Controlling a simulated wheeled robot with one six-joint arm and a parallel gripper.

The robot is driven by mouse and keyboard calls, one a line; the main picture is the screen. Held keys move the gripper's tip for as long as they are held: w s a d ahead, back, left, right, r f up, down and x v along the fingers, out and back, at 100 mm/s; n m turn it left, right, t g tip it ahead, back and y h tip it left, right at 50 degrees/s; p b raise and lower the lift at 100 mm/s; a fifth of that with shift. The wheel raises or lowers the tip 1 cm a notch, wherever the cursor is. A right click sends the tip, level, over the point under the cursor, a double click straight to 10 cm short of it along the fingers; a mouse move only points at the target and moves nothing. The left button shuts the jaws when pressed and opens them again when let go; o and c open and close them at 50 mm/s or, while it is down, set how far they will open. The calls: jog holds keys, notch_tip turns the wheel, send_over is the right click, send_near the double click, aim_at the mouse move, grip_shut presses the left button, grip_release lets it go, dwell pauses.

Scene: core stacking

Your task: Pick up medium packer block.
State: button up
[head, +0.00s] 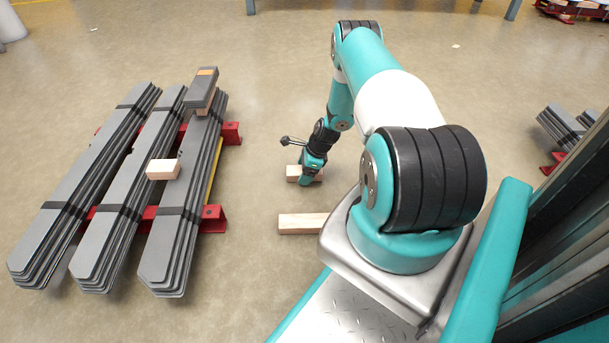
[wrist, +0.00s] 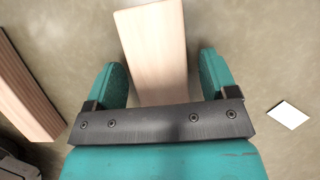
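A pale wooden block (head: 292,172) lies on the floor under my gripper (head: 306,181) in the head view; by size it looks like the medium packer block. In the wrist view this block (wrist: 152,38) reaches between the two teal fingers of my gripper (wrist: 160,72). The gripper is open, with a gap on each side of the block. Whether the fingertips are level with the block or above it is hard to tell. A longer wooden block (head: 303,223) lies nearer my base. A short wooden block (head: 163,169) rests on the grey stacks.
Grey strapped stacks (head: 120,225) lie on red supports (head: 214,218) at the left, with a short grey piece (head: 201,90) on top. In the wrist view another wooden block (wrist: 25,85) is at the left and a white patch (wrist: 289,115) at the right. Floor between stacks and blocks is clear.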

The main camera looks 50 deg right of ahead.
jog(key=c, duration=0.9)
jog(key=shift+r, duration=0.1)
